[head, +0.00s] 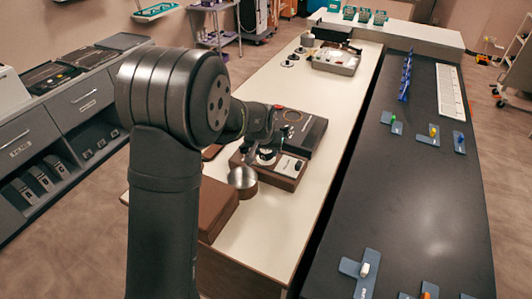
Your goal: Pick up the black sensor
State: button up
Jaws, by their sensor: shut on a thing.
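My gripper (264,152) is in the middle of the head view, low over a brown wooden tray (287,181) on the long white table. It is shut on a small dark thing at its fingertips, which looks like the black sensor (266,158). The sensor is very small here and partly hidden by my gripper. I cannot tell whether it touches the tray. A small white object with a dark piece on it (297,165) lies on the tray to the right of my gripper.
A round metal cup (242,177) stands close to the left of the tray. A dark flat case (304,128) lies just behind. A brown box (215,205) is nearer. The white table's right strip (272,230) is clear. The black bench (430,200) holds blue plates with small parts.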

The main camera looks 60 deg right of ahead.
notch_tip(320, 180, up, 3)
jog(key=shift+r, duration=0.2)
jog(key=s+a+r, duration=0.3)
jog(key=s+r, duration=0.3)
jog(key=s, duration=0.5)
jog(key=shift+a+r, duration=0.2)
jog(key=shift+a, duration=0.05)
jog(key=shift+s, duration=0.1)
send_near(266, 151)
jog(key=w+a+r, duration=0.1)
jog(key=w+a, duration=0.3)
jog(key=a, duration=0.2)
jog(key=shift+s+a+f, duration=0.1)
jog(key=shift+f, duration=1.25)
jog(key=shift+s+f, duration=0.1)
jog(key=shift+f, duration=1.3)
